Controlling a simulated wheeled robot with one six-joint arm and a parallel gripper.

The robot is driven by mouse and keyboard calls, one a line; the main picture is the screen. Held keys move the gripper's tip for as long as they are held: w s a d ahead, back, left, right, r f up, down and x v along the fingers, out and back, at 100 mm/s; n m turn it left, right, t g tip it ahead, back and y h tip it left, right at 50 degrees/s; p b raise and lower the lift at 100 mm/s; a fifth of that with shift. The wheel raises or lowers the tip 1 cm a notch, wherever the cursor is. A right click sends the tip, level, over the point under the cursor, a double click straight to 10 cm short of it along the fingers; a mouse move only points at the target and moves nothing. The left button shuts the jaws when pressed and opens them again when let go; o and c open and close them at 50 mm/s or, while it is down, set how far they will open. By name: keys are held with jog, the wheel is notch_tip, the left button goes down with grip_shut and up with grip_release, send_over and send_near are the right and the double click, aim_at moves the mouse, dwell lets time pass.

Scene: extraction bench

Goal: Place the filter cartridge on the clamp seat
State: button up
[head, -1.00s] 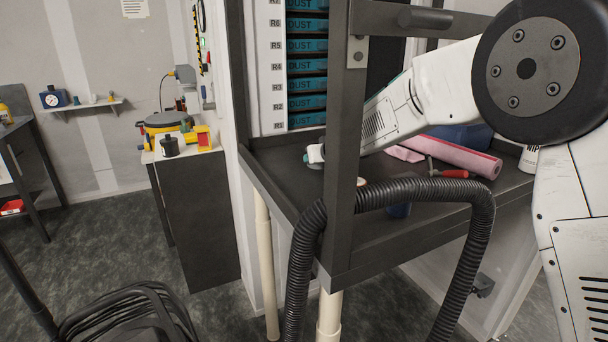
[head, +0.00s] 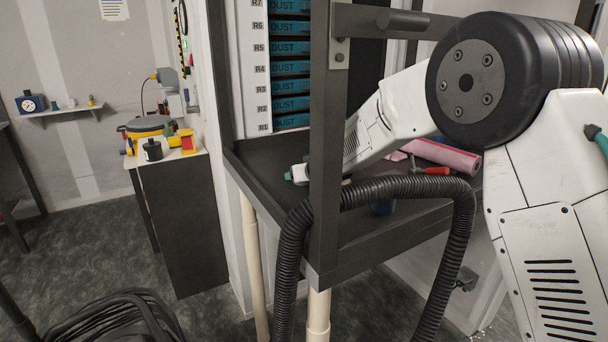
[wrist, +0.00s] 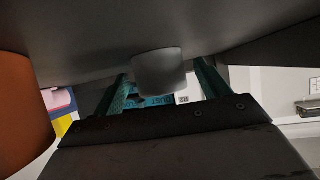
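My gripper (head: 290,176) is low over the left part of the dark bench tray, partly behind the upright post in the head view. In the wrist view its two teal fingers (wrist: 165,88) stand apart. A grey cylinder (wrist: 158,72) shows between or just before them; I cannot tell its depth or see contact. Teal units labelled DUST (head: 290,66) fill the rack slots behind. A black-and-white cylinder (head: 153,150) stands on the left cabinet beside a yellow and red fixture (head: 186,140). I cannot tell for sure which object is the filter cartridge or the clamp seat.
The dark bench tray (head: 262,184) has a raised rim. A post (head: 324,130) and a black ribbed hose (head: 400,188) stand in front of it. A pink roll (head: 448,157) and a red-handled tool (head: 432,171) lie behind. An orange thing (wrist: 22,110) is close at left in the wrist view.

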jog(key=shift+r, duration=0.2)
jog(key=v, duration=1.2)
